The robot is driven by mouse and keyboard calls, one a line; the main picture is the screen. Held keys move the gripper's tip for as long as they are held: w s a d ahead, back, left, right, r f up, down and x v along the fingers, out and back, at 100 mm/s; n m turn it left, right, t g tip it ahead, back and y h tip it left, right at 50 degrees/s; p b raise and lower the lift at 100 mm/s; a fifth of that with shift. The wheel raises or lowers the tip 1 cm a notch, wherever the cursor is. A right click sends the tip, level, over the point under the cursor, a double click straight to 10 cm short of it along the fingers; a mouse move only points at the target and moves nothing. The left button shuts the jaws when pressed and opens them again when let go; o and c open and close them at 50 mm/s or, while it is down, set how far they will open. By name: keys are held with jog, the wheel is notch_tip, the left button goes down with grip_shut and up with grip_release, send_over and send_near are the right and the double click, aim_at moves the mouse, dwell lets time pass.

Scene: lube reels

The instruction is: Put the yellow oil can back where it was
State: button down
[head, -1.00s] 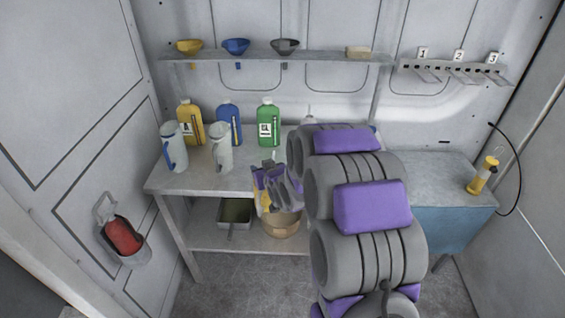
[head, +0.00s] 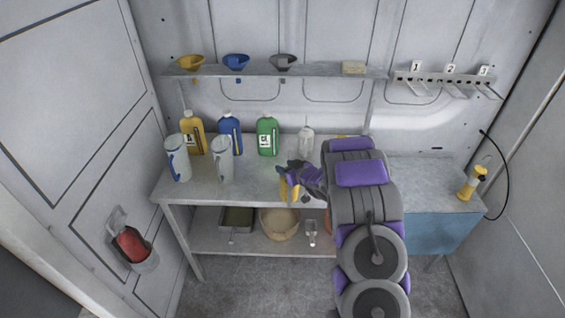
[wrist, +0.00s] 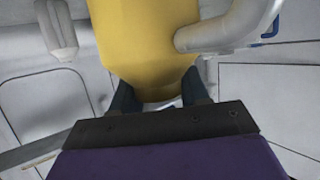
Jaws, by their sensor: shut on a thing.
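My gripper (head: 300,176) is at the front part of the workbench top, to the right of the two pale jugs. It is shut on a yellow can (head: 283,187), which is mostly small and partly covered by the gripper in the head view. In the wrist view the yellow can (wrist: 150,40) fills the upper middle, between the two dark fingers (wrist: 160,95). A pale curved piece runs along its right side; I cannot tell if it is part of the can. The can's base and its height over the bench cannot be made out.
The workbench (head: 255,183) holds yellow (head: 194,136), blue (head: 230,137) and green (head: 267,138) bottles, two jugs (head: 178,160) (head: 222,160) and a clear bottle (head: 306,140). A shelf (head: 325,70) with funnels hangs above.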

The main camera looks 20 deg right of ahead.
jog(key=w+d+f, duration=0.1)
jog(key=w+f, duration=0.1)
jog(key=w, duration=0.4)
jog(key=w+d+f+p, duration=0.1)
jog(key=w+d+f, duration=0.1)
jog(key=w, duration=0.5)
jog(key=shift+d+f+p, duration=0.3)
jog(key=shift+f, duration=0.1)
jog(key=c, duration=0.6)
grip_release()
jog(key=shift+f, duration=0.1)
jog(key=shift+o, duration=0.2)
jog(key=v, duration=1.2)
jog(key=shift+b, duration=0.35)
